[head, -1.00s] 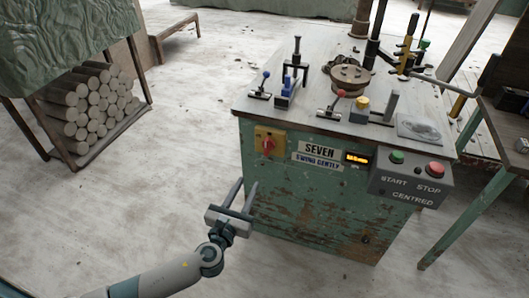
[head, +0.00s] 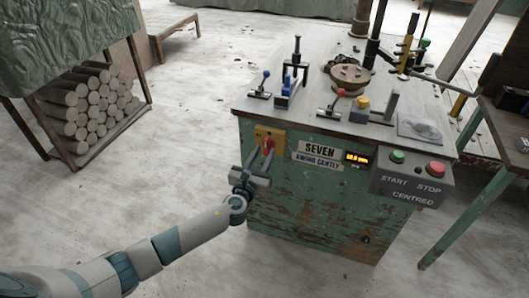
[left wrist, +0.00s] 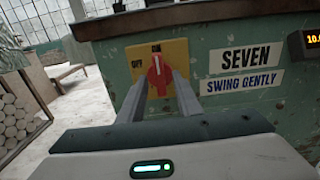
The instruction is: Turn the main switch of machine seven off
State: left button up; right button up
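Machine seven (head: 310,205) is a worn green cabinet with a "SEVEN" plate (left wrist: 246,58). Its main switch is a red knob (left wrist: 159,78) on a yellow plate (left wrist: 178,50), at the upper left of the front. OFF is marked on the left of the plate and ON at the top. The knob's white mark points up at ON. My left gripper (head: 262,154) is at the switch. In the left wrist view its fingers (left wrist: 159,88) stand apart, one on each side of the knob, with a small gap showing. My right gripper is not in view.
A "SWING GENTLY" label (left wrist: 241,82) and a lit display (head: 357,157) sit right of the switch. A control box with a green START button (head: 397,156) and a red STOP button (head: 435,168) juts out at the right.

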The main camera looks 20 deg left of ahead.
pick_arm(q)
jog(key=shift+w, duration=0.6)
grip_shut()
